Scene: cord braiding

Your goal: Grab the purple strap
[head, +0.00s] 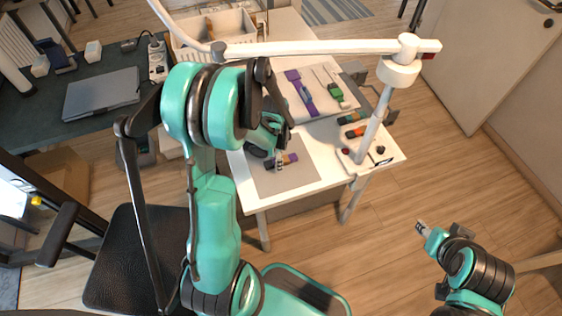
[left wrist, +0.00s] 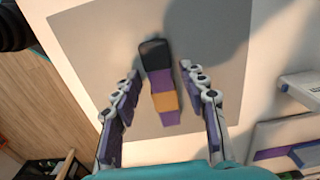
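A short purple strap (left wrist: 160,85) with a black end and an orange band lies on the grey mat (left wrist: 90,40). In the head view the strap (head: 291,158) is partly hidden by my left gripper (head: 277,155). In the left wrist view my left gripper (left wrist: 159,73) is open, with one finger on each side of the strap and gaps on both sides. Another long purple strip (head: 302,94) lies on a pale board farther back. My right gripper (head: 421,228) is at the lower right, away from the table; its finger opening is too small to judge.
A white lamp arm (head: 320,47) crosses above the white table (head: 390,155), with its post on the right side. A green-and-black item (head: 336,93) is on the board. Several small coloured pieces (head: 354,118) lie near the post. A white bin (head: 215,34) stands behind.

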